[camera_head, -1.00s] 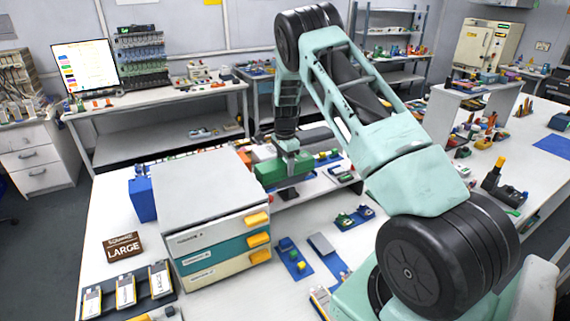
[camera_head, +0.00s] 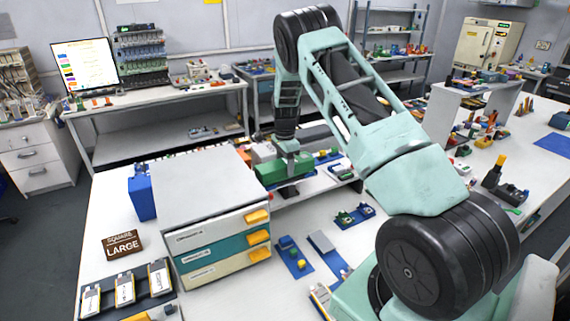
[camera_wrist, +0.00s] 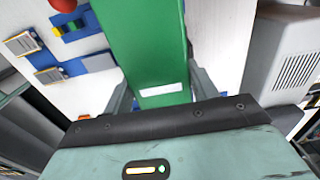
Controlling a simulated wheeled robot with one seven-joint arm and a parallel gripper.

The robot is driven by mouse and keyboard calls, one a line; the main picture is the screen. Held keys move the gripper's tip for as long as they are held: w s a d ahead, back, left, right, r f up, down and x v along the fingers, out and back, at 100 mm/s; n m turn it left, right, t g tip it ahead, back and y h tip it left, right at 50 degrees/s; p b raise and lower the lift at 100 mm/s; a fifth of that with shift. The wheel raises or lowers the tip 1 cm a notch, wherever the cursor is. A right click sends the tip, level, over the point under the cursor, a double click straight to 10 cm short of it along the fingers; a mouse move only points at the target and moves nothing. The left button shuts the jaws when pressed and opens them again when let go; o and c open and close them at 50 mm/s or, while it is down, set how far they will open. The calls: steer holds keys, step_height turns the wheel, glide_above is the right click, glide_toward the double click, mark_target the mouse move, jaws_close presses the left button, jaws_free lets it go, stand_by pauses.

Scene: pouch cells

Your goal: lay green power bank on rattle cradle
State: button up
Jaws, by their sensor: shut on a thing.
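My gripper (camera_head: 291,157) is shut on the green power bank (camera_head: 270,173), a long green block held just to the right of the drawer unit, level with the shelf there. In the wrist view the green power bank (camera_wrist: 148,45) reaches forward between my two fingers and bears a white label near the wrist. Whether it touches anything below is hidden. I cannot tell which of the small blue items is the rattle cradle.
A drawer unit (camera_head: 198,190) with yellow handles stands left of my gripper. Blue mats with small parts (camera_head: 294,258) lie on the white bench in front. A low shelf (camera_head: 300,188) is behind.

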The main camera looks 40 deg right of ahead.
mark_target(285, 162)
steer(key=shift+f+b, duration=0.35)
steer(key=shift+f, duration=0.25)
steer(key=o, duration=1.3)
steer(key=shift+r, duration=0.1)
step_height(285, 162, up, 17)
steer(key=b, duration=0.4)
steer(key=shift+r+b, duration=0.15)
steer(key=shift+b, duration=0.2)
